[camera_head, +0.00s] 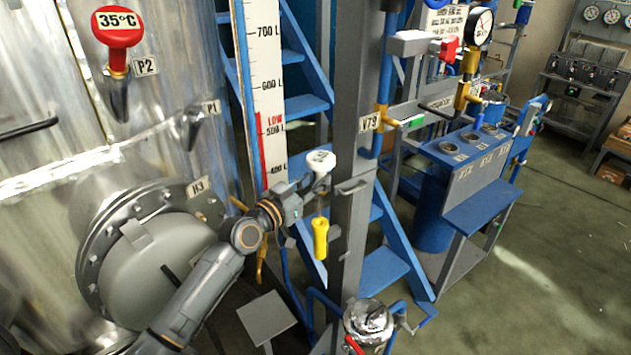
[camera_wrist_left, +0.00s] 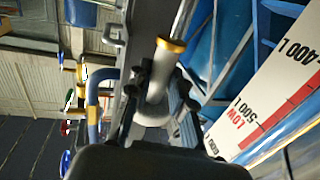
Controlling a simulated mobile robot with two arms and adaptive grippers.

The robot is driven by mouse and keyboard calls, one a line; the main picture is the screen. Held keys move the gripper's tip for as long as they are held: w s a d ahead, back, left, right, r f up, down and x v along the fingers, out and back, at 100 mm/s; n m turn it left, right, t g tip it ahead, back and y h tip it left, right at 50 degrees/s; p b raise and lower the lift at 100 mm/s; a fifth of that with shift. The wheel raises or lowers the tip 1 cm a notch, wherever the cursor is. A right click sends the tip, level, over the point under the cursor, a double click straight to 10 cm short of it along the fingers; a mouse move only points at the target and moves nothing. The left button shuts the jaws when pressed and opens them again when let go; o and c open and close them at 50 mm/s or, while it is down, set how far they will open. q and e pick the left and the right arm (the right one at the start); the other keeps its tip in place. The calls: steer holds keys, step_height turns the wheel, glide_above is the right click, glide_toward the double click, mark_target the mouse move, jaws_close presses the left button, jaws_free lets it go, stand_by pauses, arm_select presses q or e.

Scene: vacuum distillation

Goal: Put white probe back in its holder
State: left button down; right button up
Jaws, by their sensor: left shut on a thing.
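The white probe (camera_head: 320,159) is in my left gripper (camera_head: 312,185), in front of the grey column. Its rounded white head shows above the fingers in the head view. In the left wrist view the probe (camera_wrist_left: 157,82) is a white handle with a yellow-orange band and a thin metal rod beyond it. The dark fingers of my left gripper (camera_wrist_left: 158,108) close around the handle. A grey bracket (camera_head: 352,187) sits on the column, just right of the gripper; I cannot tell whether it is the holder. My right gripper is not in view.
The grey column (camera_head: 352,90) stands close on the right. The level scale (camera_head: 268,90) and blue stairs (camera_head: 302,105) are behind. A steel tank (camera_head: 60,100) fills the left. Open floor (camera_head: 540,270) lies at right.

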arm_select(q)
steer(key=shift+b, duration=0.55)
stand_by(1.2)
steer(key=shift+f, duration=0.15)
steer(key=shift+f+b, duration=0.35)
steer(key=shift+b, duration=0.1)
steer(key=shift+f, duration=0.2)
steer(key=shift+f+b, duration=4.1)
steer(key=shift+b, duration=0.3)
steer(key=c, duration=1.1)
jaws_free()
